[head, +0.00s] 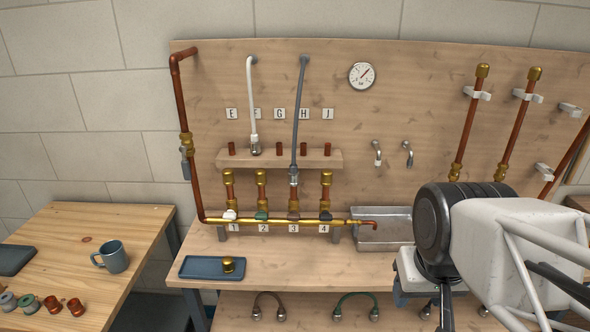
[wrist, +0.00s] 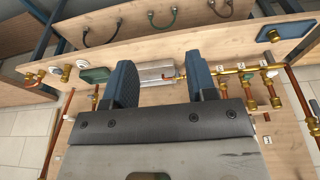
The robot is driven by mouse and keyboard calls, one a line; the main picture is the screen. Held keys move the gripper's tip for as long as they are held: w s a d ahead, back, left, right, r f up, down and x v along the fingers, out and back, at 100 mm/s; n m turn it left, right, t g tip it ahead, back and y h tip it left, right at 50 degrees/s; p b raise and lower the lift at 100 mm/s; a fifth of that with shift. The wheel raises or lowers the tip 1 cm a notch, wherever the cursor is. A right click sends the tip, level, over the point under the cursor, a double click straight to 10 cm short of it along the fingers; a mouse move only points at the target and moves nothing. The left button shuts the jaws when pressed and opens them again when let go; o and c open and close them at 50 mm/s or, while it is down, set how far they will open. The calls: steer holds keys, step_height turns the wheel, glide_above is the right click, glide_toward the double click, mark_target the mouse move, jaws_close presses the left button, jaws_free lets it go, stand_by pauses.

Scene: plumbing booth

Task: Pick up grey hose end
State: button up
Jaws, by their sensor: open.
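The grey hose (head: 299,115) hangs from the top of the wooden back panel in the head view. Its metal grey hose end (head: 294,178) is at the third riser, above label 3. I cannot tell whether it is joined to the copper there. My gripper (wrist: 163,75) is open and empty in the wrist view, its two dark blue fingers wide apart. In the head view my arm is at the lower right, well to the right of the hose end, and its fingers are mostly hidden. I cannot make out the hose in the wrist view.
A white hose (head: 252,100) ends at the small shelf (head: 315,159) left of the grey one. Brass-topped risers flank the grey hose end above the brass manifold (head: 275,222). A metal basin (head: 384,238) stands right, a blue tray (head: 200,268) with a brass cap front left.

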steer(key=shift+o, duration=1.3)
steer(key=w+a+r+n, duration=0.2)
steer(key=w, duration=0.6)
steer(key=w+a+r+n+g, duration=0.1)
steer(key=w+a+r+n, duration=0.15)
steer(key=w, duration=0.45)
steer(key=w+a+r+n, duration=0.2)
steer(key=w+n, duration=0.1)
steer(key=w, duration=0.5)
steer(key=n+g, duration=0.2)
steer(key=n, duration=0.5)
glide_toward(293, 165)
steer(key=f, duration=0.3)
steer(key=s+d+f, duration=0.1)
steer(key=f, duration=0.1)
steer(key=shift+w+a+f+n, duration=0.3)
steer(key=shift+w+a+n, duration=0.05)
steer(key=shift+w+a, duration=0.1)
